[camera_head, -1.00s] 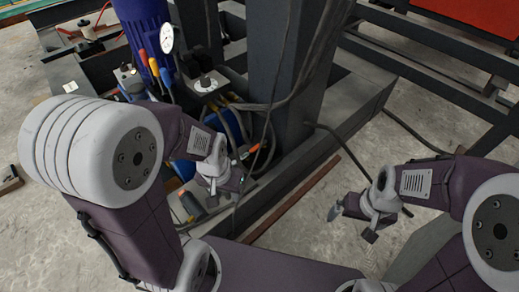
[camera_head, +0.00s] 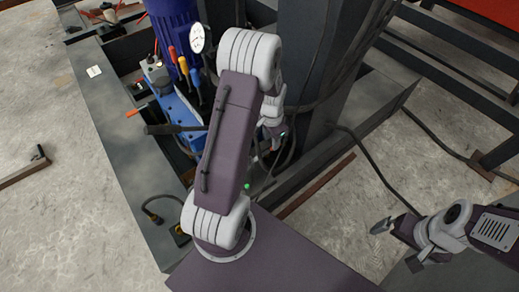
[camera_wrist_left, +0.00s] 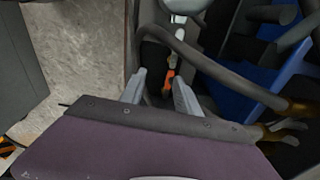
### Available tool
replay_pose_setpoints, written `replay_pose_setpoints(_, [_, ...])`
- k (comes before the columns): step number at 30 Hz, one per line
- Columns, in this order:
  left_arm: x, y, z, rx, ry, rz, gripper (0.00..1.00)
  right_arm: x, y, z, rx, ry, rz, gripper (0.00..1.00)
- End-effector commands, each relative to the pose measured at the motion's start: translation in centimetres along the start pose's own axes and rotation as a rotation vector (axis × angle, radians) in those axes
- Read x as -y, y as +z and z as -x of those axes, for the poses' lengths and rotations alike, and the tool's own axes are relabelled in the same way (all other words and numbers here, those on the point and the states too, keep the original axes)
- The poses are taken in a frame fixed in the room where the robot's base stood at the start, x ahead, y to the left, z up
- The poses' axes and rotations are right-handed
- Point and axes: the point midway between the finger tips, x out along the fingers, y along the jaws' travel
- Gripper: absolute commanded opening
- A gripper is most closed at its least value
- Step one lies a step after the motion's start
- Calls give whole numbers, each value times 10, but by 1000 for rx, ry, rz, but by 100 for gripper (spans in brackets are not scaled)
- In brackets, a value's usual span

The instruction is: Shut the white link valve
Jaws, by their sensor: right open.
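I cannot make out the white link valve for certain. A pale rounded part (camera_wrist_left: 187,5) shows at the top edge of the left wrist view, with a small orange-red piece (camera_wrist_left: 170,80) below it, seen between my left fingertips. My left gripper (camera_wrist_left: 160,92) is open, its two grey fingers apart, and I see nothing clamped in it. In the head view my left arm covers most of that gripper and the area behind it. My right gripper (camera_head: 397,243) is open and empty over the concrete floor at the lower right.
A blue cylinder (camera_head: 172,20) with a white-faced gauge (camera_head: 197,38) and coloured handles (camera_head: 183,66) stands left of a dark steel column (camera_head: 318,65). Hoses (camera_wrist_left: 215,65) run close to my left gripper. A dark base frame (camera_head: 125,165) surrounds it.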

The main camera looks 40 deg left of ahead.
Motion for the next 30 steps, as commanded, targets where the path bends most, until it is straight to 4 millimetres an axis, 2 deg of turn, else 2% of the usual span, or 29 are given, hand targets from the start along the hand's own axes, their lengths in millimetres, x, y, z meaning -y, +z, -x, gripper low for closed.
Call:
replay_pose_setpoints(1, [11,7,0,20,11,15,38,0,-2,16,0,0,0,100])
replay_pose_setpoints(3, [25,18,-11,44,26,34,38,0,-3,26,0,0,0,100])
replay_pose_setpoints(8, [38,36,-30,74,49,64,38,1,-4,34,0,0,0,100])
replay_pose_setpoints(14, [37,38,-44,77,51,64,38,0,-2,25,0,0,0,100])
replay_pose_setpoints(21, [34,41,-96,77,51,64,38,0,0,-1,0,0,0,100])
replay_pose_setpoints(24, [33,42,-112,77,51,64,38,0,1,-8,0,0,0,100])
replay_pose_setpoints(30, [33,43,-124,74,49,65,38,0,1,-12,0,0,0,100])
